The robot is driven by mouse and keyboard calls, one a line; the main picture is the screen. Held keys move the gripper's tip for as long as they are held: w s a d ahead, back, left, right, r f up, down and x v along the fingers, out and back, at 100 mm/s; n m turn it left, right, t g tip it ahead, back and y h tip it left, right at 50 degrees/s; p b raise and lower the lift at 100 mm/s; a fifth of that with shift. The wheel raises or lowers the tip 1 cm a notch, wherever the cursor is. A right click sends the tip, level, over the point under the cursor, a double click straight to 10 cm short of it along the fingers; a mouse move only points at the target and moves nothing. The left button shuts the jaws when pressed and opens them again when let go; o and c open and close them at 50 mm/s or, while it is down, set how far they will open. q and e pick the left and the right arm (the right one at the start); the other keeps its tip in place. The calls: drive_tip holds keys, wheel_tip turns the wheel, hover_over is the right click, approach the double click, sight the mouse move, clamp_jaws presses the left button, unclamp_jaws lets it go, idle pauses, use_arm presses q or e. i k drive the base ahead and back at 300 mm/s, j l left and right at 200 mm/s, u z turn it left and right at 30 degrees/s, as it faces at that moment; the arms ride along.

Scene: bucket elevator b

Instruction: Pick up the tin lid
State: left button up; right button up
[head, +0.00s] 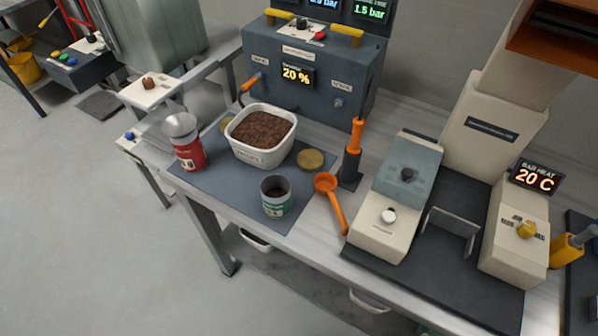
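A round gold tin lid (310,159) lies flat on the grey mat (208,165), right of the white tub and near the mat's right edge. A second gold disc (227,124) shows partly at the tub's left, mostly hidden by the tub. An open green-labelled tin (276,203) with dark contents stands at the front of the mat. A red tin (188,156) stands at the mat's left with a metal funnel (180,124) on top. Neither of my grippers is in view.
The white tub (258,157) is full of brown granules. A beige sealing machine (385,220) is further right. A grey control box (300,90) is behind.

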sight(308, 159)
drive_tip(key=j+z, duration=0.25)
drive_tip(key=z, duration=0.15)
drive_tip(key=i+j+z, duration=0.1)
drive_tip(key=j+z, duration=0.15)
drive_tip(key=z, duration=0.15)
